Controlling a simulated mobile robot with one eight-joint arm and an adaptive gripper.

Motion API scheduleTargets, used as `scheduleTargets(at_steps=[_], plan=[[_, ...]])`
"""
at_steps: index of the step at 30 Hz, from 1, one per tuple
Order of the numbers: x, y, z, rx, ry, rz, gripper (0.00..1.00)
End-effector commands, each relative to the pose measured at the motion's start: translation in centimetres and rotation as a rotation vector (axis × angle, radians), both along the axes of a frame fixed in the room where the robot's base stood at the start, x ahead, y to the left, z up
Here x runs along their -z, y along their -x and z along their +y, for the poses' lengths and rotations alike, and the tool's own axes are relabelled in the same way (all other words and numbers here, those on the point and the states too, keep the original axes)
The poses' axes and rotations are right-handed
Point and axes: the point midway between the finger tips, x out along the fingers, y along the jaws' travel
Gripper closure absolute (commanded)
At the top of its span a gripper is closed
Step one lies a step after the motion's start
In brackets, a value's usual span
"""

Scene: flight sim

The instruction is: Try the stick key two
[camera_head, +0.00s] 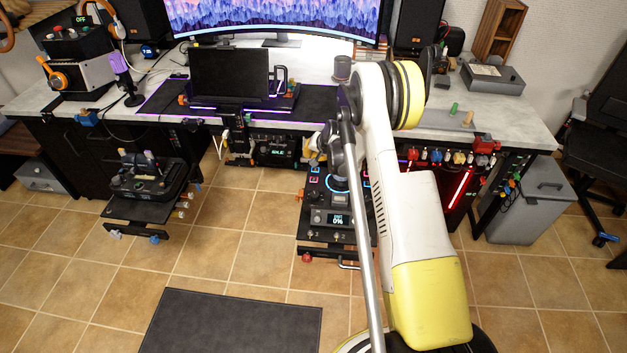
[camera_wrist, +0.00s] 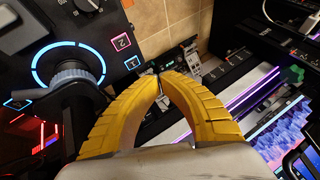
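The black stick panel (camera_head: 327,205) stands below the desk's front edge in the head view, partly hidden behind my arm. Its grey knob-like stick base (camera_wrist: 72,82) sits inside a glowing blue ring in the wrist view. A square key with a pink outline and a mark like a 2 (camera_wrist: 121,42) is to the right of the ring. A blue-outlined key (camera_wrist: 133,62) lies just below it. My gripper (camera_wrist: 159,74) has yellow fingers with tips together and nothing visible between them. In the wrist view the tips appear right of the keys, apart from them.
A lower part of the panel carries a display reading 0% (camera_head: 337,219). The desk (camera_head: 60,100) holds a monitor (camera_head: 275,18) and a laptop-like screen (camera_head: 229,73). Another control panel (camera_head: 148,185) stands at left. The tiled floor in front is open, with a dark mat (camera_head: 232,322).

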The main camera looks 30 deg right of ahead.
Motion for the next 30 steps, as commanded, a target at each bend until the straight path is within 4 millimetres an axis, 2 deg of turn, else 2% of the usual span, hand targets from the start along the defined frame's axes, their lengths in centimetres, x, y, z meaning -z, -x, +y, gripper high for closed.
scheduleTargets(at_steps=[15,21,30], plan=[[6.5,0.0,0.0,0.0,0.0,0.0,1.0],[8.1,0.0,0.0,0.0,0.0,0.0,1.0],[8.6,0.0,0.0,0.0,0.0,0.0,1.0]])
